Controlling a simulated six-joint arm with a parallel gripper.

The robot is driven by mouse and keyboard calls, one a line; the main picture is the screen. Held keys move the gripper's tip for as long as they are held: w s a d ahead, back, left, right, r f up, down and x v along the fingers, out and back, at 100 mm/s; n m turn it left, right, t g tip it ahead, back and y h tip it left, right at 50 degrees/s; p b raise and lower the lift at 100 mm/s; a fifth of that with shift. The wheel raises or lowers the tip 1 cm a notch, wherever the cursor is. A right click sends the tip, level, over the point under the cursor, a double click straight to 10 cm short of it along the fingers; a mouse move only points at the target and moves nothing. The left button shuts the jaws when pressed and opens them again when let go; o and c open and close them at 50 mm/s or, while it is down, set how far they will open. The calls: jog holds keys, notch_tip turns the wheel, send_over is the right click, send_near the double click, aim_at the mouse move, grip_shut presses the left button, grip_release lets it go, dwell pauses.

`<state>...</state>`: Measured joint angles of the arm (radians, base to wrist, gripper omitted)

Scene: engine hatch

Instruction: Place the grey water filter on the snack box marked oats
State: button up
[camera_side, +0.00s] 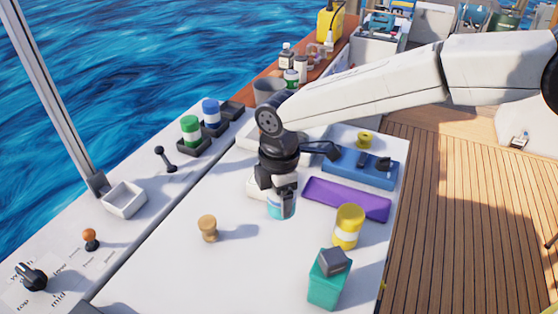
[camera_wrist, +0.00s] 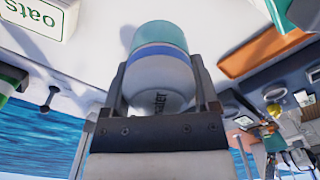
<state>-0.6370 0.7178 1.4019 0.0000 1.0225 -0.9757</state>
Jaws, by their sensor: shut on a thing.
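My gripper (camera_wrist: 160,105) is shut on the water filter (camera_wrist: 160,72), a grey cylinder with a blue band, a teal end and lettering ending in "ter". In the side view my gripper (camera_side: 283,188) holds the filter (camera_side: 281,207) over the white work surface, and part of the filter is hidden by the jaws. The snack box marked oats (camera_wrist: 40,18) is white with green lettering. It shows at the upper left of the wrist view, apart from the filter and partly cut off. I cannot clearly make out the oats box in the side view.
A teal box (camera_side: 328,287) with a grey block (camera_side: 333,262) on it stands at the front right. A yellow and white cylinder (camera_side: 348,227), a purple tray (camera_side: 345,199) and a blue tray (camera_side: 360,170) are nearby. A wooden knob (camera_side: 208,228) stands left of the filter, with bare surface around it.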

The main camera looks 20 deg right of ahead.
jog(key=w+d+r+n, duration=0.1)
jog(key=d+r+n, duration=0.5)
jog(key=n, duration=0.5)
jog(key=shift+d, duration=1.15)
jog(key=shift+w+f, duration=0.1)
send_near(253, 191)
jog(key=shift+s+d+r, duration=0.1)
jog(key=shift+s+d, duration=0.25)
jog(key=shift+d, duration=0.35)
jog(key=shift+s+d+r, duration=0.1)
jog(key=shift+s+d, duration=0.25)
jog(key=shift+d, duration=0.35)
jog(key=shift+s+d, duration=0.35)
jog(key=shift+d, duration=0.35)
jog(key=shift+w+a+f, duration=0.1)
jog(key=shift+w+f, duration=0.1)
jog(key=shift+f, duration=1.7)
